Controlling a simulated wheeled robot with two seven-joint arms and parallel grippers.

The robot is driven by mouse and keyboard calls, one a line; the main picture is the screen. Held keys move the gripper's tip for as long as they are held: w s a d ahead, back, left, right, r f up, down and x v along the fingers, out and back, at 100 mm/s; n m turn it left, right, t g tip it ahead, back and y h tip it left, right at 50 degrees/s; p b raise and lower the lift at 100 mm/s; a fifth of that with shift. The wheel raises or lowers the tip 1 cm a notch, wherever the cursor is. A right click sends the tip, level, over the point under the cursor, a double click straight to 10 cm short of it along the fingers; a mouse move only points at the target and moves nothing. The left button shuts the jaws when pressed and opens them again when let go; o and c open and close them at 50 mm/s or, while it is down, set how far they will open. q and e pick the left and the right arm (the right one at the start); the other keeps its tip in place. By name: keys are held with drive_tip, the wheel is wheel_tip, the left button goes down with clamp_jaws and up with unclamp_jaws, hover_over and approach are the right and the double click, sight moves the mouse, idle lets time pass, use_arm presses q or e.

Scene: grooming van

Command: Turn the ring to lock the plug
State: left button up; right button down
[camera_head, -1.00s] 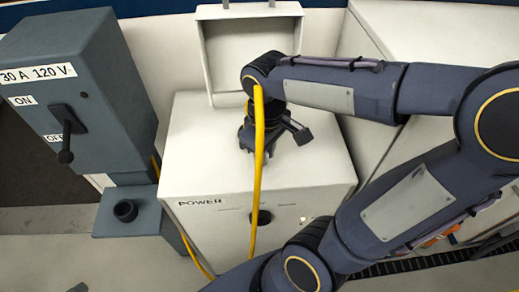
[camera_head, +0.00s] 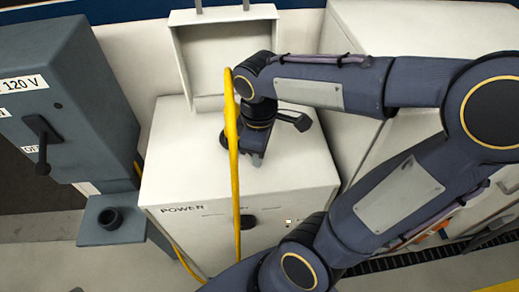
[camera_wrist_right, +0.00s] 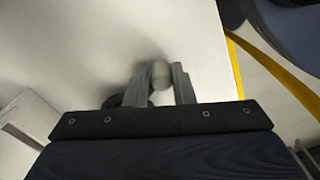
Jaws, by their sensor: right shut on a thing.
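The right gripper (camera_head: 252,157) points down at the top of the white POWER box (camera_head: 190,235). In the right wrist view its fingers (camera_wrist_right: 160,82) are closed on a rounded grey lug (camera_wrist_right: 160,72), apparently part of the ring. A dark curved edge (camera_wrist_right: 113,101) shows beside the left finger. The rest of the ring and the plug are hidden under my wrist in the head view. A yellow cable (camera_head: 235,180) hangs in front of my right wrist and down the box front. My left gripper is not in view.
A grey switch box (camera_head: 85,85) with a lever (camera_head: 42,140) stands at left, above a shelf with a dark round socket (camera_head: 110,218). The box's white lid (camera_head: 222,17) stands open behind my wrist. A small light (camera_head: 288,221) glows on the box front.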

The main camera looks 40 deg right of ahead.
drive_tip(key=shift+w+a+r, duration=0.1)
drive_tip(key=c, duration=1.3)
unclamp_jaws()
wheel_tip(320, 180, up, 8)
drive_tip(key=shift+f, duration=0.1)
drive_tip(key=s+a+f+m+t+y, duration=0.1)
drive_tip(key=s+m, duration=0.1)
drive_tip(key=s+a+f+m+t+y, duration=0.1)
drive_tip(key=s+a+f+m+t, duration=0.1)
drive_tip(key=m, duration=0.1)
drive_tip(key=s+a+f+m+t+y, duration=0.1)
drive_tip(key=s+f+m+t, duration=0.1)
drive_tip(key=m, duration=0.1)
drive_tip(key=shift+s+a+f+y, duration=0.15)
drive_tip(key=shift+s+a+y, duration=0.05)
drive_tip(key=shift+a+y, duration=0.1)
drive_tip(key=shift+a+f+m+t, duration=0.3)
drive_tip(key=shift+f+m, duration=0.05)
drive_tip(key=shift+m, duration=0.25)
